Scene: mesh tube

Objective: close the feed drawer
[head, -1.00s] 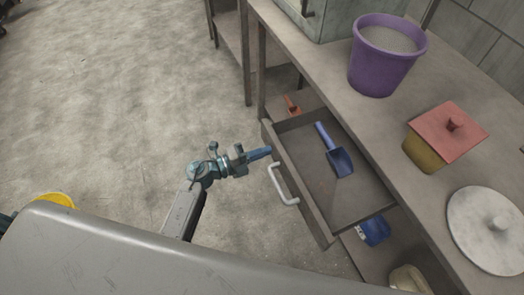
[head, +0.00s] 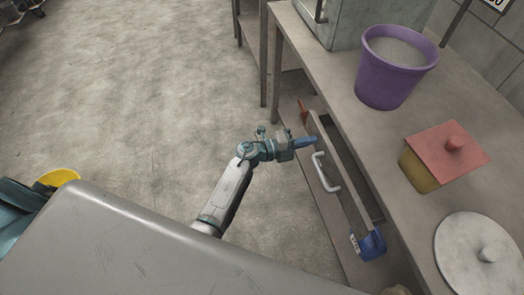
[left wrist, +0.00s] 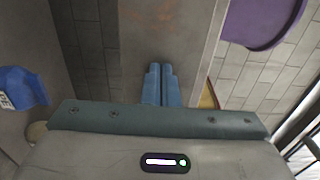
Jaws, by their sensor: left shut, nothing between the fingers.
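The feed drawer (head: 344,172) under the bench is pushed most of the way in, with a narrow strip of its inside showing behind its front panel. Its white bar handle (head: 325,173) faces the open floor. My left gripper (head: 312,141) is shut and empty, with its blue fingertips at the upper end of the drawer front, beyond the handle. In the left wrist view the closed fingers (left wrist: 160,84) point at a grey-brown panel; whether they touch it I cannot tell. The blue scoop seen in the drawer earlier is hidden now. My right gripper is out of view.
The bench top (head: 385,140) holds a purple bucket (head: 392,72), a red-lidded yellow box (head: 440,160) and a round pale lid (head: 478,252). A blue item (head: 371,245) lies on the lower shelf.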

